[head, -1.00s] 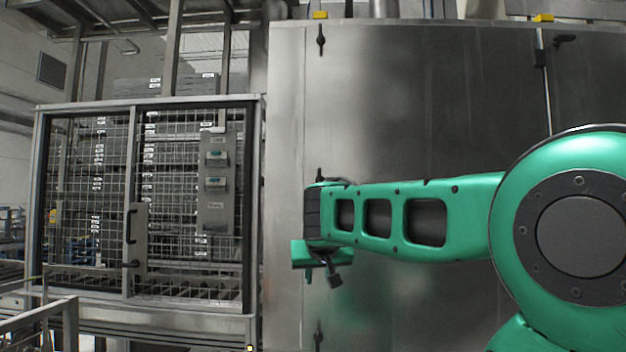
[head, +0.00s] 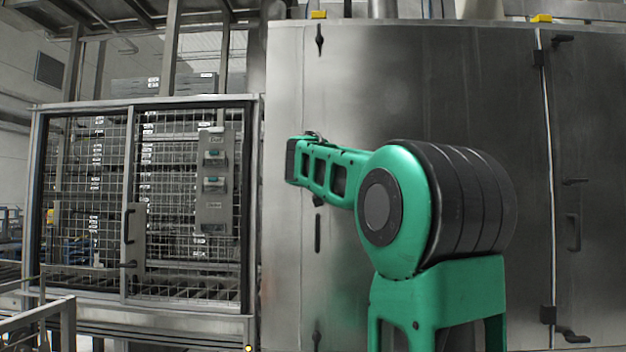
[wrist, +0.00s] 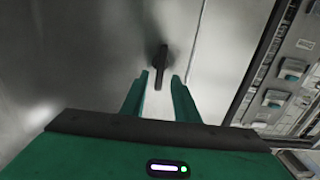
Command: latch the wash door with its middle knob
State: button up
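The wash door (head: 430,90) is a large, curved steel panel and looks closed against the frame at its left edge. Black knobs sit along that edge: a top one (head: 320,40), a bottom one (head: 317,338) and the middle knob (head: 318,201), which my arm mostly covers. In the wrist view a dark knob (wrist: 163,58), seemingly the middle one, has its lever pointing down the picture towards my gripper (wrist: 160,76). My fingers are apart, one on each side of the lever's end, with gaps showing. In the head view my arm hides the gripper.
A dark bar handle (head: 318,233) is on the door below the middle knob. A mesh cage (head: 90,190) with a control panel (head: 214,190) stands to the left. The panel also shows at the right of the wrist view (wrist: 285,85). Another handled door (head: 590,200) is at the right.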

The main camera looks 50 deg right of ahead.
jog(key=shift+x, duration=1.5)
grip_shut()
